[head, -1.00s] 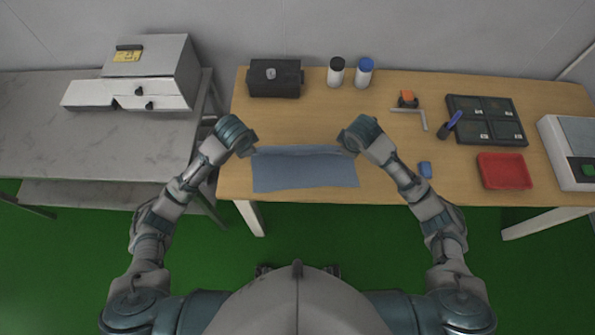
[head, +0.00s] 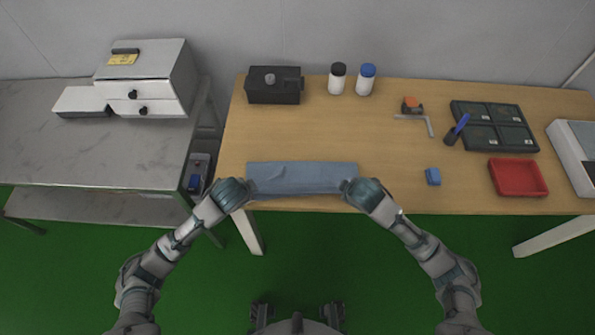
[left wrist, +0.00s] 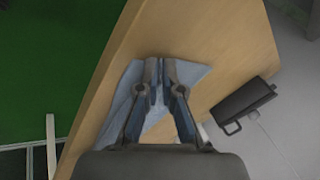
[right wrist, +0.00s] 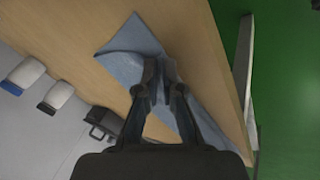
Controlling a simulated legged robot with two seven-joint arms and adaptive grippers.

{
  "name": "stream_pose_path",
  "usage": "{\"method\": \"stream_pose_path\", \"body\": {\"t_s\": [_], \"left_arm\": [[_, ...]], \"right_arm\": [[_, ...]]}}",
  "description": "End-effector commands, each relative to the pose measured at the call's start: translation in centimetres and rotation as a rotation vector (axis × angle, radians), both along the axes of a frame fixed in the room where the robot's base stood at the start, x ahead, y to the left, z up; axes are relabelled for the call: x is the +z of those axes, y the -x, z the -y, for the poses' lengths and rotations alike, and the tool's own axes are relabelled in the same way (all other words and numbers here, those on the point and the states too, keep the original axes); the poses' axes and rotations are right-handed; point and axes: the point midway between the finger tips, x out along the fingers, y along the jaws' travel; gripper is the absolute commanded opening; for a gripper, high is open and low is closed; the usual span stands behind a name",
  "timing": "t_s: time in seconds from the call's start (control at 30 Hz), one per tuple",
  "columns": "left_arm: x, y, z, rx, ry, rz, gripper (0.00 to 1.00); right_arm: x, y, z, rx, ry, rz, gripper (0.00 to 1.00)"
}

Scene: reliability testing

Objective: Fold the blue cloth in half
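The blue cloth (head: 303,176) lies near the front edge of the wooden table, as a narrow strip with a small crease at its upper left. My left gripper (head: 249,187) is at its near left corner, and my right gripper (head: 346,186) is at its near right corner. In the left wrist view, the fingers (left wrist: 161,66) are close together with cloth (left wrist: 128,88) between and around them. In the right wrist view, the fingers (right wrist: 158,70) are also close together on the cloth (right wrist: 134,40). The pinched edges are mostly hidden by the fingers.
A black box (head: 273,86) and two bottles (head: 337,79) (head: 366,80) stand at the back. A small blue block (head: 433,176), a red tray (head: 518,177) and a dark compartment tray (head: 495,126) are to the right. The table behind the cloth is clear.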

Motion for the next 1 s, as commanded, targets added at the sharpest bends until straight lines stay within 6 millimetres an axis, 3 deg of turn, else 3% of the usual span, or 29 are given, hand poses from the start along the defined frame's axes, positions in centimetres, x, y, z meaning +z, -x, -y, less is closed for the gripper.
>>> {"method": "stream_pose_path", "body": {"t_s": [0.03, 0.13, 0.17, 0.53, 0.73, 1.0], "left_arm": [[0.0, 0.0, 0.0, 0.000, -0.001, -0.001, 0.17], [0.0, 0.0, 0.0, 0.000, -0.001, -0.001, 0.42], [0.0, 0.0, 0.0, 0.000, -0.001, -0.001, 0.46], [0.2, 0.1, 0.0, 0.000, 0.000, -0.001, 0.46], [3.2, 1.3, 0.0, -0.002, 0.001, 0.003, 0.46], [6.9, 4.3, 0.0, -0.002, 0.000, 0.002, 0.46]], "right_arm": [[0.0, 0.0, 0.0, 0.000, 0.000, 0.000, 0.19], [0.0, 0.0, 0.0, 0.000, 0.000, -0.001, 0.44], [0.0, 0.0, 0.0, 0.000, 0.000, -0.001, 0.46], [0.2, 0.1, -0.1, 0.001, 0.000, -0.002, 0.46], [3.3, 1.3, -0.1, 0.003, -0.001, 0.002, 0.46], [7.0, 4.3, -0.1, 0.003, -0.002, 0.003, 0.46]]}}
